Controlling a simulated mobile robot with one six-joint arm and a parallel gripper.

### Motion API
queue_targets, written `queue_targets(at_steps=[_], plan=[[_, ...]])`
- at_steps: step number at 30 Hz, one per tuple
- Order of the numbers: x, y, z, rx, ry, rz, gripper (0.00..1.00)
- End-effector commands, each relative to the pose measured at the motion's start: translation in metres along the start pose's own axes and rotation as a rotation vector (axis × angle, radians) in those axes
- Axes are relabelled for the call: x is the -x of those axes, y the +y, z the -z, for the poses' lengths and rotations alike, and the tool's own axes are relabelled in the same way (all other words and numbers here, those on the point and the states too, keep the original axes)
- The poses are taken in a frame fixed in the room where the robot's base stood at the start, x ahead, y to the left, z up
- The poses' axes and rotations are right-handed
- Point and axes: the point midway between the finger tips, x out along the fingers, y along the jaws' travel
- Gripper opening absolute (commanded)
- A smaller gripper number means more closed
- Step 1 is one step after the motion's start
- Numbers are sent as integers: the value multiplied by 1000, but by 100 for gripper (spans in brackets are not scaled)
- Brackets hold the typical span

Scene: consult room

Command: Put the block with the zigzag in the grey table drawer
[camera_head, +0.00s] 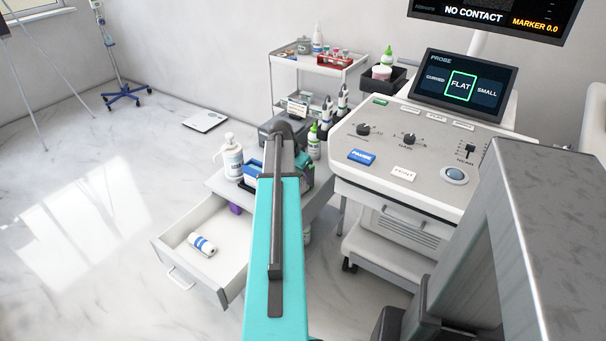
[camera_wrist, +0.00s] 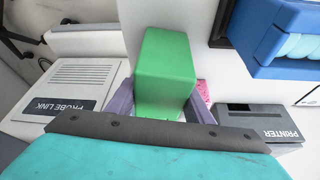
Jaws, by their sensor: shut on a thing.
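My gripper (camera_wrist: 165,112) is shut on a plain green block (camera_wrist: 167,65), which sits between its two grey-purple fingers in the wrist view. No zigzag shows on the faces of this block that I can see. In the head view my arm hides most of the gripper and the block. The grey table (camera_head: 218,184) has its drawer (camera_head: 222,243) pulled open at the front left. Inside the drawer lie a white roll with a blue band (camera_head: 203,245) and, at the back, a purple thing (camera_head: 235,208), partly hidden.
A pump bottle (camera_head: 232,158) and a green-capped bottle (camera_head: 313,142) stand on the table. A console (camera_head: 420,135) stands at the right. The wrist view shows a printer (camera_wrist: 255,121), a blue box (camera_wrist: 262,55), a probe link box (camera_wrist: 70,88) and a pink thing (camera_wrist: 203,89).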

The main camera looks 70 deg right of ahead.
Motion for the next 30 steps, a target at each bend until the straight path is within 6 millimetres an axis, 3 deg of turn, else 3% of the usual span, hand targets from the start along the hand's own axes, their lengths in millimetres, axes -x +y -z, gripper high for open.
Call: queue_targets(at_steps=[1,4,19,30], plan=[[-1,0,0,0,0,0,50],[0,0,0,0,0,0,66],[7,0,1,0,0,1,66],[52,0,1,1,2,2,66]])
